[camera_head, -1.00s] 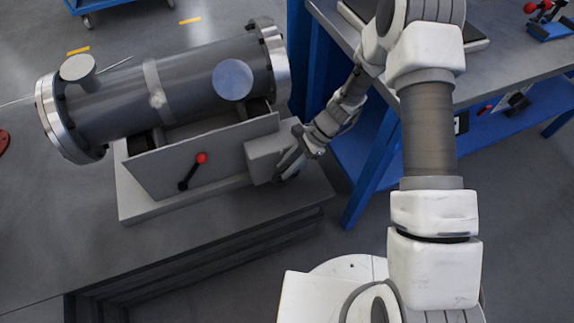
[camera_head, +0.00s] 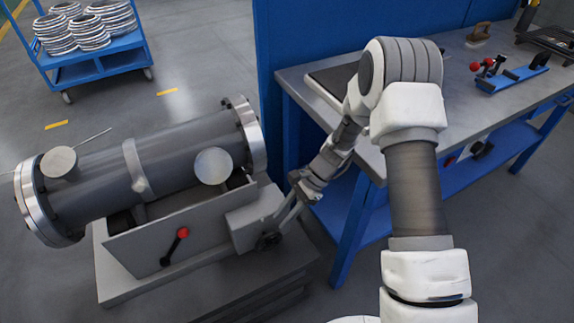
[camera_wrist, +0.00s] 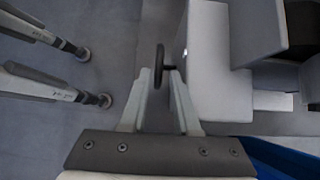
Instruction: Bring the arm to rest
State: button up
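My gripper (camera_wrist: 161,76) reaches from the right toward the grey box at the right end of the shell's stand; it also shows in the head view (camera_head: 279,226). Its two fingers stand apart, with a gap between the tips. A dark handwheel (camera_wrist: 159,64) shows edge-on at the tips, in or just beyond this gap. I see no clear grip on it. The handwheel sits by the grey box (camera_head: 250,219). My arm is stretched out and bent downward, between the stand and the blue workbench.
The flanged shell (camera_head: 105,178) lies on its grey stand (camera_head: 140,287) at left. A red-knobbed lever (camera_head: 176,246) is on the stand's front. The blue workbench (camera_head: 455,92) stands close to my arm on the right. A blue cart (camera_head: 97,68) with metal rings is at the back left.

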jog(key=shift+r, duration=0.1)
jog(key=s+d+r+n+t+h, duration=0.1)
jog(key=s+d+r+n+t, duration=0.2)
jog(key=r, duration=0.8)
jog(key=d+r+n+t+h, duration=0.1)
jog(key=d+r+n+h, duration=0.3)
jog(key=r, duration=0.6)
jog(key=s+d+r+n+t+h, duration=0.2)
jog(key=s+d+r+n+t, duration=0.35)
jog(key=s+d+r, duration=0.75)
notch_tip(320, 180, up, 18)
jog(key=s+a+p, duration=0.1)
jog(key=a+p, duration=0.1)
jog(key=p, duration=1.6)
jog(key=shift+s+r+m+p, duration=0.2)
jog(key=shift+r+m+p, duration=0.1)
jog(key=shift+m, duration=0.15)
jog(key=shift+a+f, duration=0.1)
jog(key=shift+a, duration=0.15)
